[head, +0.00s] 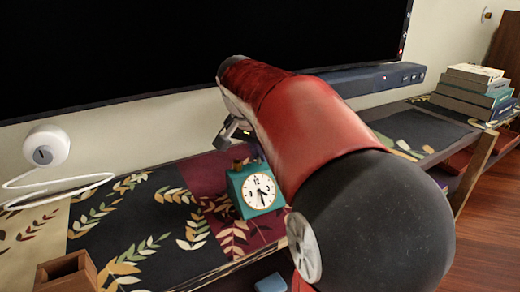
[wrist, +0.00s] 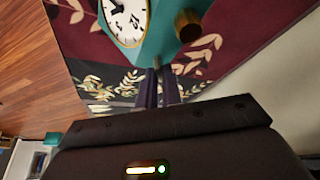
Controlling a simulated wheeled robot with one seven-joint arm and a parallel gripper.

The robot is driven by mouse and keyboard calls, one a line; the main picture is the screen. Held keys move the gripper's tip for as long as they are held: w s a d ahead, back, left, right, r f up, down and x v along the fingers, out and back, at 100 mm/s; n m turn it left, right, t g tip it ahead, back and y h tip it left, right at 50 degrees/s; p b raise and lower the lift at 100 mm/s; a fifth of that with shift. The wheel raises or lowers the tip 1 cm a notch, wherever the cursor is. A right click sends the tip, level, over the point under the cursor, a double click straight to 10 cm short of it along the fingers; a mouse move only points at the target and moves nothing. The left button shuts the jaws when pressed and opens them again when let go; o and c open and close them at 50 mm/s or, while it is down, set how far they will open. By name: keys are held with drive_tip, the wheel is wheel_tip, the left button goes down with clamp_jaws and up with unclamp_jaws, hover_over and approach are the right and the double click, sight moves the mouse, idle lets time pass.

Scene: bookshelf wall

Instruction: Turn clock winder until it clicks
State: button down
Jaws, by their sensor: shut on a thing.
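The teal clock (head: 239,190) stands on the patterned shelf top in the head view, its white dial facing forward. In the wrist view the clock (wrist: 163,30) fills the top, with part of its gold-rimmed dial at left and a brass cylinder on its side. My gripper (wrist: 158,75) has its narrow dark fingers close together at the clock's edge, shut on a small part there that looks like the winder. The fingers mostly cover that part.
A dark screen (head: 180,45) and a long dark bar (head: 375,80) stand behind the clock. A white round device (head: 47,146) with a cable is at left. Stacked books (head: 472,88) are at far right. A wooden box (head: 66,272) is at the front left.

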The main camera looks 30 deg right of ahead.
drive_tip(key=m+g, duration=0.1)
drive_tip(key=m, duration=0.1)
drive_tip(key=m+g, duration=0.1)
drive_tip(key=m, duration=0.2)
drive_tip(key=shift+w+m+h+p, duration=0.2)
drive_tip(key=shift+m+h+p, duration=0.1)
drive_tip(key=shift+h+p, duration=0.1)
drive_tip(key=m+g, duration=0.2)
drive_tip(key=m, duration=0.2)
drive_tip(key=shift+w+m, duration=0.1)
drive_tip(key=shift+m, duration=0.3)
drive_tip(key=c, duration=1.6)
unclamp_jaws()
drive_tip(key=shift+o, duration=0.2)
drive_tip(key=shift+r, duration=0.1)
drive_tip(key=s+v, duration=0.1)
drive_tip(key=v, duration=0.6)
drive_tip(key=shift+w+r, duration=0.3)
drive_tip(key=shift+w, duration=0.25)
drive_tip(key=shift+a, duration=0.1)
